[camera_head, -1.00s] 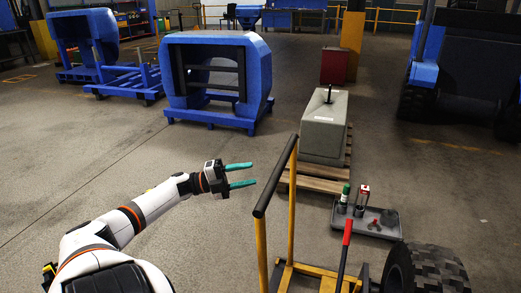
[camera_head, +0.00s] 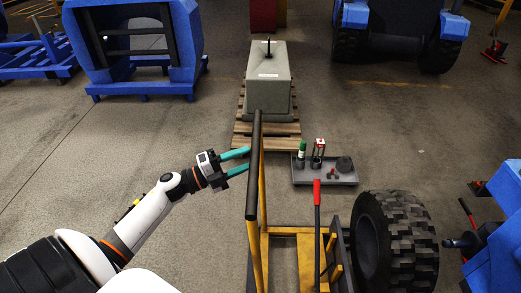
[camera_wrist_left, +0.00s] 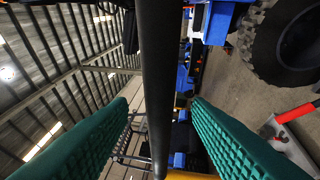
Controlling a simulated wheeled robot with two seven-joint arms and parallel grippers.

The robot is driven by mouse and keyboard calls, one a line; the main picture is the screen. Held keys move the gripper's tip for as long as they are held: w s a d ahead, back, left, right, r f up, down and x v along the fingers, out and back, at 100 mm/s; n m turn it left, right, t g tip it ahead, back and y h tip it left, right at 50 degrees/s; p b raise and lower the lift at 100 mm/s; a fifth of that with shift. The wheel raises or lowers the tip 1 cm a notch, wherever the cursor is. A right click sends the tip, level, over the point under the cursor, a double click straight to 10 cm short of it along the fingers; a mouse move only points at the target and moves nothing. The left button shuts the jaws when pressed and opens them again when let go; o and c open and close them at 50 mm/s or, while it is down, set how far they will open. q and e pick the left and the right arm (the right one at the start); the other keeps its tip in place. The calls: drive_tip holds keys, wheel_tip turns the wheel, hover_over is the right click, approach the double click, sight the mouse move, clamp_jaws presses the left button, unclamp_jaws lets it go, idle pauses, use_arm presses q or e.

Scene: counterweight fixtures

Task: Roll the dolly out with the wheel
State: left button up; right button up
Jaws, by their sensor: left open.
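The dolly has a yellow frame (camera_head: 275,231) with a black-topped push handle (camera_head: 253,190), and a large black tyred wheel (camera_head: 412,243) stands on its right. A lever with a red grip (camera_head: 317,192) rises beside the wheel. My left gripper (camera_head: 247,161) is open, its teal fingertips at the left edge of the handle bar. In the left wrist view the dark bar (camera_wrist_left: 156,60) runs between the two open fingers, with space on both sides. The wheel also shows there at the upper right (camera_wrist_left: 290,40). My right gripper is not in view.
A grey tray (camera_head: 325,178) with bottles and small parts lies beyond the wheel. A concrete block (camera_head: 268,90) sits on a wooden pallet (camera_head: 245,135). A blue fixture (camera_head: 135,45) stands at the back left, with blue machinery (camera_head: 500,225) at right. The floor at left is open.

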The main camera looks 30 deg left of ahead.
use_arm(q)
drive_tip(key=x, duration=0.6)
drive_tip(key=shift+c, duration=0.4)
clamp_jaws()
